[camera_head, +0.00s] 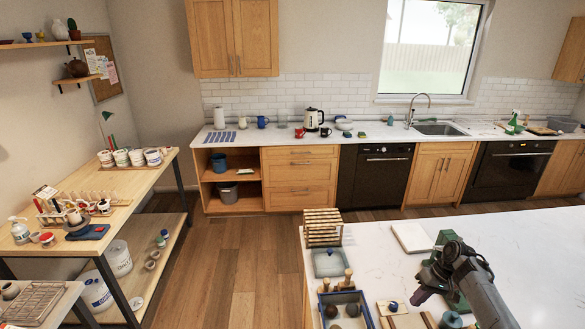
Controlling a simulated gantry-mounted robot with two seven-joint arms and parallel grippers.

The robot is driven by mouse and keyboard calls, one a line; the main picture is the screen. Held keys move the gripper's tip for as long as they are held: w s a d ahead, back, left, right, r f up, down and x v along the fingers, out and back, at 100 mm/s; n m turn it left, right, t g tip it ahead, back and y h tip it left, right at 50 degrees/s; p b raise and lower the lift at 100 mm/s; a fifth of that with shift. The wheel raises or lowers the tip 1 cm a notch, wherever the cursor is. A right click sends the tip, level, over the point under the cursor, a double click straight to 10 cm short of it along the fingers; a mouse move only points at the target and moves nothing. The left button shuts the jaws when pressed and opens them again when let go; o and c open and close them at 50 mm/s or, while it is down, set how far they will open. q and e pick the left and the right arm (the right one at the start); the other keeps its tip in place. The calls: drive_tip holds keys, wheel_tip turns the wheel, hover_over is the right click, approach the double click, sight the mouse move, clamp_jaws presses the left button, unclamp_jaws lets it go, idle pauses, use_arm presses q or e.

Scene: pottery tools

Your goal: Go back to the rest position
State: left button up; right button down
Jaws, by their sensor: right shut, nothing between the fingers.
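My right gripper (421,291) is at the lower right, above the white island countertop (520,250). My right arm comes in from the bottom right edge. The gripper is shut and holds nothing. It is close to a green object (448,238), which is partly hidden behind it; I cannot tell whether they touch. My left gripper and arm are not in view.
On the island, a wooden rack (322,221), grey-green tray (329,263), blue bin (367,317) and white slab (411,237) stand left of the gripper. Small tools lie near the bottom edge. The countertop right of my arm is clear. A wooden workbench (140,178) stands left.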

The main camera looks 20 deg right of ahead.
drive_tip(key=s+d+f+g+h+p, duration=0.1)
drive_tip(key=s+d+f+h+p, duration=0.1)
drive_tip(key=s+d+f+h, duration=0.3)
drive_tip(key=s+a+r+h+p, duration=0.1)
drive_tip(key=s+a+h+p, duration=0.15)
drive_tip(key=s+a, duration=0.25)
drive_tip(key=s+a+r+n+t+y+p, duration=0.1)
drive_tip(key=s+a+r+p, duration=0.1)
drive_tip(key=s+a+r, duration=0.2)
drive_tip(key=s+a+r+n+t+y+p, duration=0.1)
drive_tip(key=s+a+r, duration=0.4)
drive_tip(key=s+a, duration=0.6)
drive_tip(key=s+a+r+n+t+y+p, duration=0.1)
drive_tip(key=s+a+r, duration=0.3)
drive_tip(key=a, duration=1.2)
drive_tip(key=s+n+p, duration=0.1)
drive_tip(key=s, duration=0.2)
drive_tip(key=shift+s+a+r+n+t+p, duration=0.2)
drive_tip(key=shift+a+r+n+t+p, duration=0.1)
drive_tip(key=shift+a+r+n+p, duration=0.1)
